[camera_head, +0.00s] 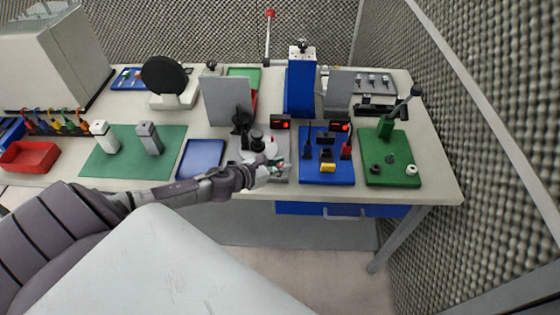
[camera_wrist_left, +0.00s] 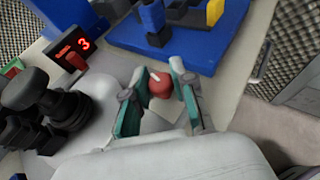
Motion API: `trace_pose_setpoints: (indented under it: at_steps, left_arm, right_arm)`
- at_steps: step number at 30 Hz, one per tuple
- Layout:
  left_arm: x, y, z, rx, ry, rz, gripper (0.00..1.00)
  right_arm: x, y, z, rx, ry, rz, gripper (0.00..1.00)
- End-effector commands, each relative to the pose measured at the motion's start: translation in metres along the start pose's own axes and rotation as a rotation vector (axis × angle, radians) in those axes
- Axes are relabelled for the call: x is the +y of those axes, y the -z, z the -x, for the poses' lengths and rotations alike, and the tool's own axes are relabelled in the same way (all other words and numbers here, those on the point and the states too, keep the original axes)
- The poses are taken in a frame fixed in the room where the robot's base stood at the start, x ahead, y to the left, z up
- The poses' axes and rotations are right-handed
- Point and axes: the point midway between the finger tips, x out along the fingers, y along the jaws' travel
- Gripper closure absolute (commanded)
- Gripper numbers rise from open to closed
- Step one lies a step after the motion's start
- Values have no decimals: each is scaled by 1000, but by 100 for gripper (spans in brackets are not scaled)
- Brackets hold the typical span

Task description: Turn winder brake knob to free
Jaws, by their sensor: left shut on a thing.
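A red knob (camera_wrist_left: 161,86) with a white pointer mark stands on a light grey unit near the front edge of the bench. It shows in the left wrist view between the two green-padded fingers of my left gripper (camera_wrist_left: 160,78), which is shut on it. In the head view my left gripper (camera_head: 276,167) reaches in from the left, low over the front of the grey unit (camera_head: 286,142), and hides most of the knob there. The pointer tilts to the upper left in the wrist view. My right gripper is not in view.
Black stacked knobs (camera_wrist_left: 45,100) and a display (camera_wrist_left: 72,45) with a red 3 stand beside the gripper. A blue board (camera_head: 316,175) with a yellow block lies to the right, a green board (camera_head: 400,176) beyond it. An empty blue tray (camera_head: 200,158) lies left.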

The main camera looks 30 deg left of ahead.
Motion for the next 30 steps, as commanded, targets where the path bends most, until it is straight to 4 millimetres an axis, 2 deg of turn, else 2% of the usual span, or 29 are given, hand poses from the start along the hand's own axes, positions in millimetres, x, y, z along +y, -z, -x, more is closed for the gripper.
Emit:
trace_pose_setpoints:
  at_steps: [1,15,30]
  left_arm:
    - [-2,-4,1,-1,-39,23,100]
    - [-4,-4,0,0,-452,195,100]
    - [-3,-1,-2,1,-842,352,100]
  right_arm:
    - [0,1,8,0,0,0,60]
    - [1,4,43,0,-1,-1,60]
    - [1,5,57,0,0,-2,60]
